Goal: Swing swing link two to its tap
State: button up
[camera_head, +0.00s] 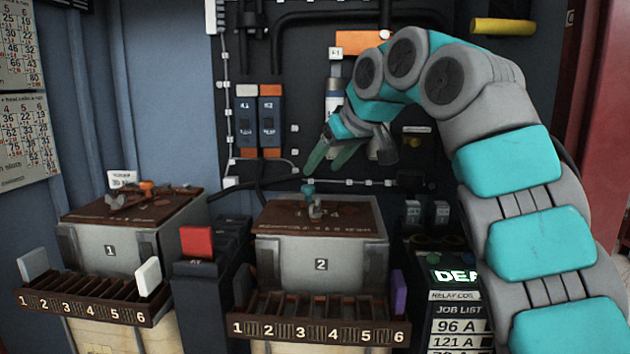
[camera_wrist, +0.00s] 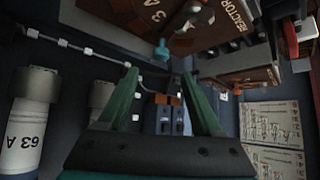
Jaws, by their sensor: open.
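Box 2 (camera_head: 321,262) stands in the middle with a brown top board (camera_head: 355,214). A small link with a teal knob (camera_head: 308,189) stands on that board, left of its middle; I take it as swing link two. The teal knob (camera_wrist: 162,47) also shows in the wrist view, beyond and between my fingers. My gripper (camera_head: 331,160) is open and empty, above and behind the knob and apart from it. In the wrist view my gripper (camera_wrist: 160,85) has its two green fingers spread. The tap markings on the board are too small to read.
Box 1 (camera_head: 110,245) stands at left with an orange-knobbed link (camera_head: 147,187) on top. A red block (camera_head: 197,241) sits between the boxes. Numbered slot racks front both boxes; the right one has a purple tag (camera_head: 399,292). A dark panel with fuses (camera_head: 270,118) rises behind.

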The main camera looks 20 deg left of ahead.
aim_at(308, 186)
jog(key=shift+p+x, duration=0.3)
jog(key=shift+x, duration=3.55)
grip_shut()
